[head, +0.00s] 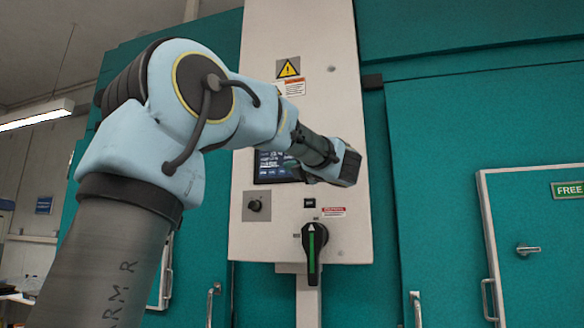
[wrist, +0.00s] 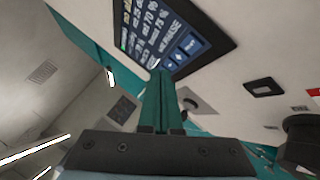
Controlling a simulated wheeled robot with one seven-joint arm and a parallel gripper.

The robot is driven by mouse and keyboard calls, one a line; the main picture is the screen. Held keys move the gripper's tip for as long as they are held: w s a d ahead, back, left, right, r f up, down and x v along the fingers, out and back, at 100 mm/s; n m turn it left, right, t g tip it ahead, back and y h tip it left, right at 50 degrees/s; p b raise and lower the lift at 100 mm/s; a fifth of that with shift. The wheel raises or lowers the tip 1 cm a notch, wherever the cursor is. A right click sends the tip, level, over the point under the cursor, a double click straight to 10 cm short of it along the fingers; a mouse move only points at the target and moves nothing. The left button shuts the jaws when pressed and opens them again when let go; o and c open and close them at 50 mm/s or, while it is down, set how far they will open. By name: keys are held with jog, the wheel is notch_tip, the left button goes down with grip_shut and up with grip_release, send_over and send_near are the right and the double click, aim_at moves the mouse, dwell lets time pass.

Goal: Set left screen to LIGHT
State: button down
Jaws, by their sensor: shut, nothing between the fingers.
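The screen (head: 271,166) is a dark panel with blue and white text on the white control cabinet. My arm partly covers it in the head view. In the wrist view the screen (wrist: 172,32) shows tilted, with lines of percentages and a row of blue buttons along its lower edge. I cannot read which mode it shows. My gripper (wrist: 159,76) is shut and empty. Its fingertips overlap the screen's lower edge in the wrist view; I cannot tell whether they touch. In the head view my fingertips are hidden.
Below the screen, the cabinet (head: 337,100) carries a small knob (head: 256,206), a black square tag (head: 309,203) and a large black and green rotary handle (head: 313,248).

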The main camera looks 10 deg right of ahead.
jog(key=shift+w+d, duration=0.3)
jog(key=shift+w, duration=0.25)
jog(key=shift+w, duration=0.15)
dwell(1.6)
jog(key=shift+w+d, duration=0.2)
jog(key=shift+w+d, duration=0.1)
jog(key=shift+w, duration=0.2)
dwell(0.7)
jog(key=shift+s, duration=0.15)
jog(key=shift+s+a+b, duration=0.3)
jog(key=shift+s+b, duration=0.2)
jog(key=shift+b, duration=0.15)
